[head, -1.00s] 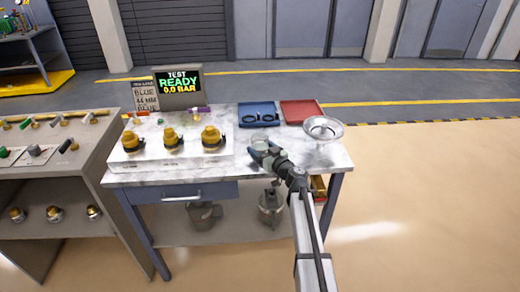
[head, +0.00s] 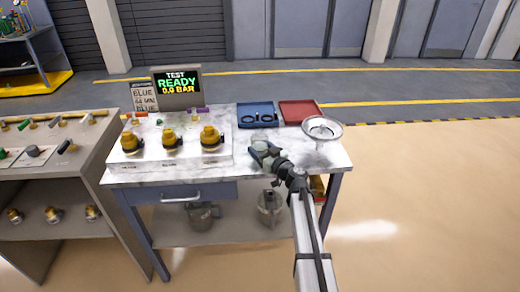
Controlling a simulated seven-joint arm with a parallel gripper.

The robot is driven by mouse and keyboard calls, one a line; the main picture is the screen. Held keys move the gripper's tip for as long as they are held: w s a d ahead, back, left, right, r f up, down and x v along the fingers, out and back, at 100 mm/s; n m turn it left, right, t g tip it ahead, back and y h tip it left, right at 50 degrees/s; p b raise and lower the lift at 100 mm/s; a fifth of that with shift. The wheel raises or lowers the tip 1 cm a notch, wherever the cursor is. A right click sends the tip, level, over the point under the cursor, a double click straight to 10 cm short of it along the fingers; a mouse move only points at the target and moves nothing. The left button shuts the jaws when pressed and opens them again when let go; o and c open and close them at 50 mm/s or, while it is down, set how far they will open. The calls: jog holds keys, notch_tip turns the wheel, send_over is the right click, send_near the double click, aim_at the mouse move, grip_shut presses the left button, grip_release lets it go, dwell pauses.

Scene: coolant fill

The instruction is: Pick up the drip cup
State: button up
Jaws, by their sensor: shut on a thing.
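The drip cup (head: 260,139) is a small, clear cup near the front right of the marbled bench top. My gripper (head: 262,151) reaches it from the front right and is shut on it. The dark jaws hide the cup's lower part. I cannot tell whether its base touches the bench.
A white panel with several yellow-capped fittings (head: 210,138) stands left of the cup. A blue tray (head: 245,107) with dark rings and a red tray (head: 300,110) lie behind. A clear funnel-like dish (head: 323,128) stands at right. The display (head: 177,83) reads "TEST READY 0.0 BAR".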

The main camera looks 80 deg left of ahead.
jog(key=v, duration=1.7)
jog(key=shift+d, duration=0.2)
jog(key=shift+w+d, duration=0.1)
jog(key=shift+w, duration=0.05)
dwell(0.4)
dwell(0.5)
jog(key=w+a+r, duration=0.2)
jog(key=a+r, duration=0.3)
jog(key=r, duration=0.1)
jog(key=w+a+r, duration=0.2)
jog(key=a+r, duration=0.4)
jog(key=shift+w+r, duration=0.3)
jog(key=shift+r, duration=0.1)
jog(key=shift+w+a+r+m, duration=0.25)
jog(key=shift+w+r+m, duration=0.15)
jog(key=shift+m, duration=0.6)
jog(key=shift+w+a+r+m, duration=0.25)
jog(key=shift+w+m, duration=0.25)
jog(key=shift+m, duration=0.5)
dwell(0.4)
jog(key=shift+w+a+f+m, duration=0.25)
jog(key=shift+w+m, duration=0.25)
jog(key=shift+m, duration=0.3)
